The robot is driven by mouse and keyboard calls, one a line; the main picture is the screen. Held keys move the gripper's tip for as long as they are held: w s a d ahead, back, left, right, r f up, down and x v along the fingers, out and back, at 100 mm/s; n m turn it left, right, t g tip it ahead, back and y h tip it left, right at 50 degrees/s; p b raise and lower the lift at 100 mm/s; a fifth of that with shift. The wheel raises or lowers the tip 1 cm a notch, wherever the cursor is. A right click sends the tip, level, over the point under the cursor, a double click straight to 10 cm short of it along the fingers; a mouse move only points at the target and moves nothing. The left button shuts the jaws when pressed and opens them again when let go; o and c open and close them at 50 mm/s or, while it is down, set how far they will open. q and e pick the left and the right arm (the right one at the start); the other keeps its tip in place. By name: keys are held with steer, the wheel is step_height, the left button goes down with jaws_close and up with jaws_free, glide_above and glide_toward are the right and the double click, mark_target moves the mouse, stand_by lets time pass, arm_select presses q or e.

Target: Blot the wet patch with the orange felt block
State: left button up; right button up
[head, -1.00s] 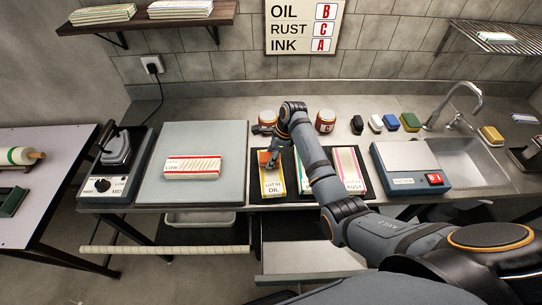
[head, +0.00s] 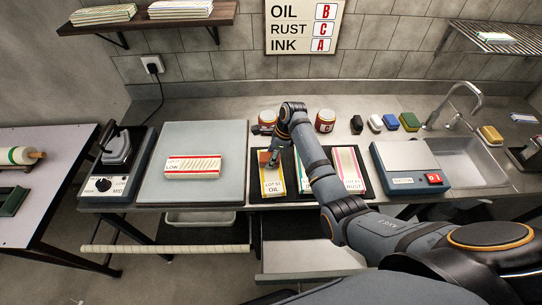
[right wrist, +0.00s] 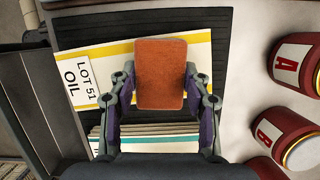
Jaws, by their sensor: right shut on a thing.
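My right gripper (head: 267,154) is over the upper end of the yellow-edged cloth marked LOT 51 OIL (head: 274,183). In the right wrist view its two fingers (right wrist: 160,98) are shut on the orange felt block (right wrist: 160,73). The block covers part of the cloth (right wrist: 115,58). I cannot tell whether the block touches the cloth. No wet patch can be made out; the block and gripper hide that part of the cloth. My left gripper is not in view.
Other folded cloths, one marked RUST (head: 347,165), lie alongside on the dark mat. Lettered jars, A (right wrist: 297,65) and B (right wrist: 283,137), stand close by. A striped cloth lies on the grey board (head: 205,135). A blue-grey machine (head: 411,168) and a sink are at right.

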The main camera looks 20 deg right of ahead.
steer(key=shift+s+f+p, duration=0.15)
steer(key=shift+f+p, duration=0.05)
steer(key=shift+p, duration=0.1)
stand_by(1.2)
step_height(320, 180, up, 8)
steer(key=p, duration=0.9)
steer(key=shift+f, duration=0.35)
steer(key=shift+w, duration=0.2)
